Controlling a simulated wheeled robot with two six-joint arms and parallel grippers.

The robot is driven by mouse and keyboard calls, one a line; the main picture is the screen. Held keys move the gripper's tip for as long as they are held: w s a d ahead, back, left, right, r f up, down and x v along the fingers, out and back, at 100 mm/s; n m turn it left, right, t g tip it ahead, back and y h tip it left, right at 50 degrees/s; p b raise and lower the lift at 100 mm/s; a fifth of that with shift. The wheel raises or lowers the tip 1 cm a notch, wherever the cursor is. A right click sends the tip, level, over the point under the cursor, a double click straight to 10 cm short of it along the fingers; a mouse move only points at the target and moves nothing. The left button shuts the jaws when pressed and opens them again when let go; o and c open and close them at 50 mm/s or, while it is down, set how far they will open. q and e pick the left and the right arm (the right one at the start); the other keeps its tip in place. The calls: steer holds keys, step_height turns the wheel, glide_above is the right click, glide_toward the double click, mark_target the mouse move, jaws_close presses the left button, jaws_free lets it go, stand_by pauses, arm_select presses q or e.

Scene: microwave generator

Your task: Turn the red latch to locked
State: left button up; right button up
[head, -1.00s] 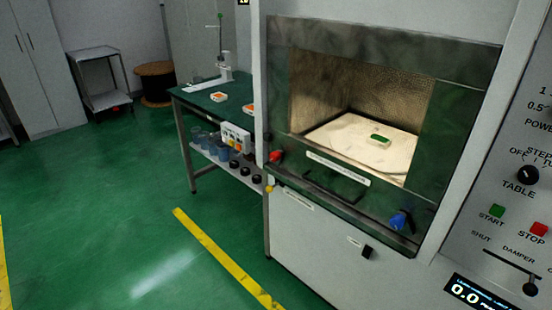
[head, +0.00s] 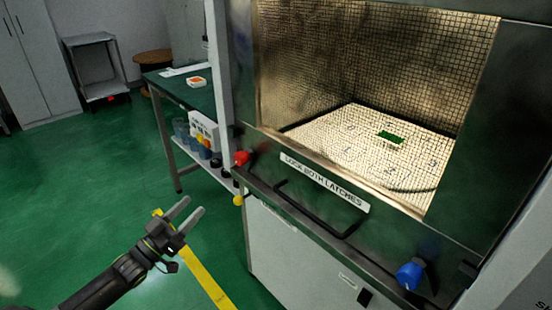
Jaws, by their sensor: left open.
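The red latch (head: 242,157) is a small red knob at the lower left corner of the microwave's door frame. A blue latch (head: 409,274) sits at the lower right corner. A label between them reads "LOCK BOTH LATCHES" (head: 325,180). My left gripper (head: 190,213) is open and empty, below and to the left of the red latch and apart from it, with the floor behind it. My right gripper is not in view.
A black bar handle (head: 316,211) runs below the label. A yellow knob (head: 238,200) sits just under the red latch. Through the window, a green block (head: 390,137) lies on the chamber floor. A green-topped bench (head: 186,93) stands at left; open floor lies in front.

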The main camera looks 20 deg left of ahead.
mark_target(237, 161)
arm_select(q)
steer(key=shift+h, duration=0.4)
steer(key=x, duration=1.1)
steer(key=r+x, duration=0.1)
steer(key=x, duration=0.4)
steer(key=shift+d+r, duration=0.1)
steer(key=shift+d, duration=0.2)
steer(key=shift+w+d+r, duration=0.25)
steer(key=shift+w, duration=0.3)
steer(key=shift+c, duration=0.2)
steer(key=shift+a, duration=0.1)
steer(key=c, duration=0.9)
steer(key=shift+f, duration=0.1)
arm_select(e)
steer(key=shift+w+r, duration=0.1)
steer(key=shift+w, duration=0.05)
arm_select(q)
steer(key=shift+s+m, duration=0.1)
steer(key=shift+m, duration=0.4)
